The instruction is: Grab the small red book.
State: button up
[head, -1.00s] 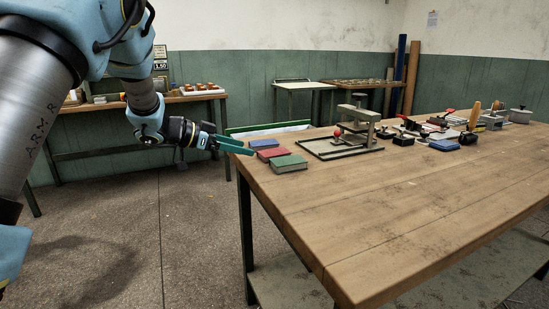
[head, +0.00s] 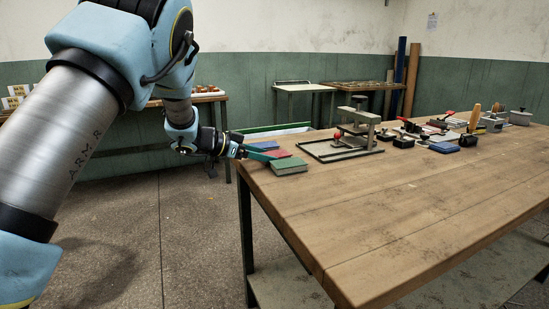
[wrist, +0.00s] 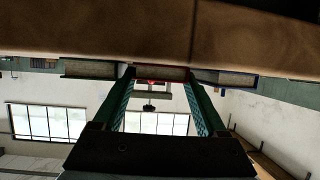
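The small red book (head: 280,154) lies flat near the table's left edge, between a blue book (head: 264,145) and a green book (head: 290,166). My gripper (head: 266,155) is low at the table edge, its fingers pointing toward the red book. In the upside-down wrist view, the red book's end (wrist: 162,73) shows between my two spread fingertips (wrist: 159,78). The green book (wrist: 90,68) is outside the left finger and the blue book (wrist: 226,78) outside the right. Whether the fingers touch the red book cannot be told.
A grey press on a tray (head: 345,148) stands right of the books on the wooden table (head: 380,210). Several tools and a blue box (head: 444,147) lie farther right. The table's front is clear.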

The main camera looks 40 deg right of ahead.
jog(key=c, duration=0.8)
